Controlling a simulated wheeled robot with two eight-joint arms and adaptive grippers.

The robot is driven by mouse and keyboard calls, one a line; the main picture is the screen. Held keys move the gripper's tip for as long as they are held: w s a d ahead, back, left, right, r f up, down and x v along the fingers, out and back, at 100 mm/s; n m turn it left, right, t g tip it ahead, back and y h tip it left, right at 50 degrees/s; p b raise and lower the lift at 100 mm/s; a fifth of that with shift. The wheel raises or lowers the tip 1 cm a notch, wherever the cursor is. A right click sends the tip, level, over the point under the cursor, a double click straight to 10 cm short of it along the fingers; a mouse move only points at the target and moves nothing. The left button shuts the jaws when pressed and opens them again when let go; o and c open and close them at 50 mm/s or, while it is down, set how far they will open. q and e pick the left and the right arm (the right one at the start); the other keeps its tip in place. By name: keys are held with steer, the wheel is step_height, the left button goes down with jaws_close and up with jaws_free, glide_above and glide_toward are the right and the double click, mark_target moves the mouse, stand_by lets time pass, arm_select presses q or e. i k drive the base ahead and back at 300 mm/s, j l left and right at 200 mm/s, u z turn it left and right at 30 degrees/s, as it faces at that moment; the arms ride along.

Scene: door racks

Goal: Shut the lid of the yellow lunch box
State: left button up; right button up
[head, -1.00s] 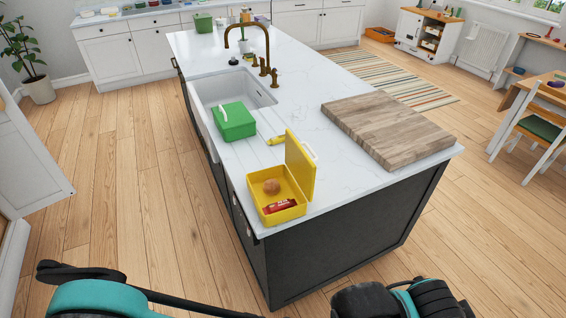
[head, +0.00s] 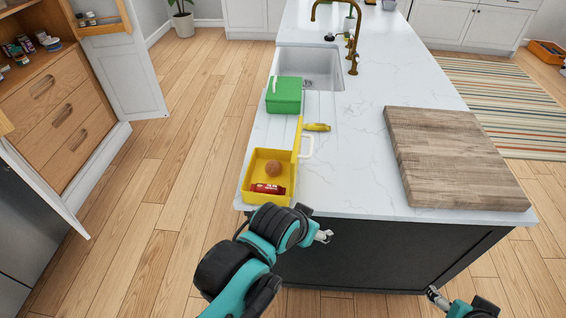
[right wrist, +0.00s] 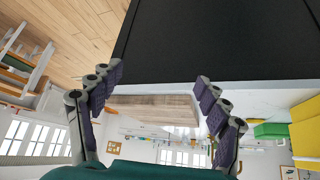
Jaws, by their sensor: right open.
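The yellow lunch box (head: 246,190) sits open on the near left corner of the island's white top. Its lid (head: 297,139) stands up along the right side, with a white handle facing right. A round brown item (head: 274,169) and a red packet (head: 268,188) lie inside. My left gripper (head: 325,236) is just right of and below the box, in front of the counter edge; its fingers are too small to read. My right gripper (head: 433,293) is low at the right, before the dark island front. In the right wrist view it is open and empty (right wrist: 158,78).
A closed green box (head: 285,96) and a yellow banana-like item (head: 317,127) lie behind the lunch box. A wooden board (head: 450,160) covers the counter's right side. The white counter between lid and board is clear. The sink (head: 310,68) is farther back.

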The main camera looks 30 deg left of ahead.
mark_target(295, 157)
steer(key=i+u, duration=0.2)
steer(key=u, duration=0.3)
steer(key=i+l+u, duration=0.15)
steer(key=u, duration=0.35)
steer(key=i+l+u, duration=0.15)
steer(key=u, duration=0.3)
steer(key=k+l, duration=0.1)
steer(key=l, duration=0.15)
steer(key=k+l+u, duration=0.1)
steer(key=k+l, duration=0.05)
steer(key=l, duration=0.1)
